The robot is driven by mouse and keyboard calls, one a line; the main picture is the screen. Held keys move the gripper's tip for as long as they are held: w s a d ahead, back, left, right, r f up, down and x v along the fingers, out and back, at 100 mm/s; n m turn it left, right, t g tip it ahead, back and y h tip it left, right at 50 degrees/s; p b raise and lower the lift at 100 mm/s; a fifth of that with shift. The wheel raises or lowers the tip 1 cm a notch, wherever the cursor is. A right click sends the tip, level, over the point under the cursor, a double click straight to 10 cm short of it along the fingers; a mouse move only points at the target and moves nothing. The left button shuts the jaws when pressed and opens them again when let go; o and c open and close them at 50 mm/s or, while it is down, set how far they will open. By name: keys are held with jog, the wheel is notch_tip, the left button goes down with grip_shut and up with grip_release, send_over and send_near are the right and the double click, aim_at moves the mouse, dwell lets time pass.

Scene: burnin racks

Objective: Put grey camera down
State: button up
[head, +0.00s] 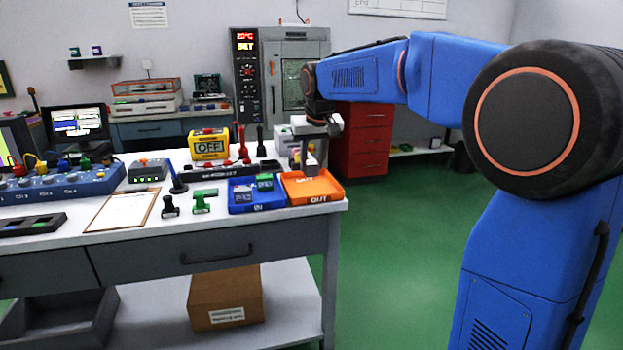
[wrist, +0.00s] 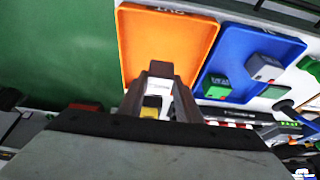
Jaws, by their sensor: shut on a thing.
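My gripper (head: 307,165) points down over the orange OUT tray (head: 334,194) at the bench's right end. It is shut on a small block with a yellow part, apparently the grey camera (wrist: 152,103), mostly hidden between the fingers. The gripper also shows in the wrist view (wrist: 160,78), in front of the orange tray (wrist: 130,40). The orange tray's visible floor looks empty. I cannot tell whether the held block touches the tray.
The blue IN tray (head: 240,209) stands left of the orange one and holds a grey block (wrist: 263,67) and a green block (wrist: 217,88). A dark tool rack (head: 225,172) stands behind.

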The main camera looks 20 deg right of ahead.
aim_at(313, 170)
jog(key=shift+f, duration=2.4)
jog(key=shift+f, duration=0.1)
jog(key=o, duration=1.1)
jog(key=v, duration=1.2)
jog(key=s+d+f, duration=0.2)
jog(key=s+f, duration=0.2)
jog(key=s, duration=0.6)
jog(key=s+d+f, duration=0.2)
jog(key=s+f, duration=0.2)
jog(key=s, duration=0.7)
jog(key=s+f, duration=0.4)
jog(key=s, duration=0.1)
jog(key=s+d+f, duration=0.1)
jog(key=s+f, duration=0.4)
jog(key=s, duration=0.1)
jog(key=s+d+f, duration=0.1)
jog(key=s+f, duration=0.4)
jog(key=shift+s+d+f, duration=0.1)
jog(key=shift+s, duration=0.1)
